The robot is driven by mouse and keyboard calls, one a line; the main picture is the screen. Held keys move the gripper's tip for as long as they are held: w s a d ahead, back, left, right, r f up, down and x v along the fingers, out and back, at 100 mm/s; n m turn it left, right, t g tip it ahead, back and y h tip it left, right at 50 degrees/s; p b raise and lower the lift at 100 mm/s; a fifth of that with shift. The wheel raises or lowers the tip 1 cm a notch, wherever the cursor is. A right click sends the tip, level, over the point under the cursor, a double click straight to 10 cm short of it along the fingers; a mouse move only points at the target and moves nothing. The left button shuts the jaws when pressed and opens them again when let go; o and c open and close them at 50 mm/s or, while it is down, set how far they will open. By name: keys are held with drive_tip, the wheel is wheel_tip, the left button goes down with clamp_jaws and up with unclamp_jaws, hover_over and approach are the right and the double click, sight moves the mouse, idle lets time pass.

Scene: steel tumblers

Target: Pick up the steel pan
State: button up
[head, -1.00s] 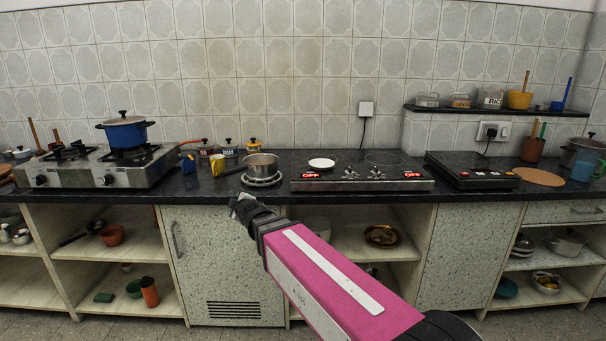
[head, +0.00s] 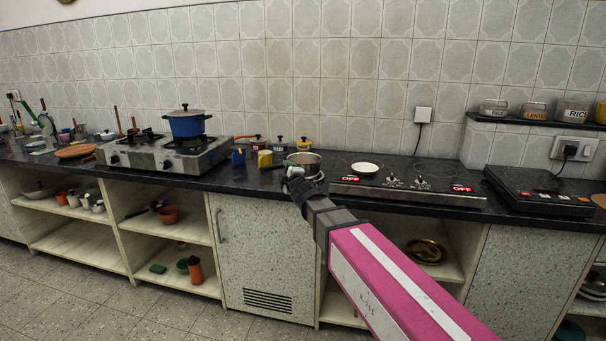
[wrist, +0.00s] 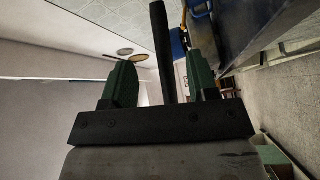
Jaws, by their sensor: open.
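The steel pan (head: 304,158) sits upright on a ring-like stand on the black counter, left of the induction hob. My gripper (head: 293,174) is just in front of the pan and covers its lower front. In the wrist view, my gripper's two green fingers (wrist: 160,65) are apart. A long black bar, which looks like the pan's handle (wrist: 159,35), stands between them with a gap on both sides. The pan's bowl cannot be made out in the wrist view, and the handle is hidden in the head view.
A yellow mug (head: 264,159) and a blue one (head: 238,157) stand left of the pan, with small lidded jars (head: 280,145) behind. The induction hob (head: 410,182) is close on the right. The gas stove (head: 165,154) with a blue pot (head: 187,122) is further left.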

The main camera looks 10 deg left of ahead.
sight(283, 167)
drive_tip(key=x, duration=0.6)
drive_tip(key=shift+d+f, duration=0.15)
clamp_jaws()
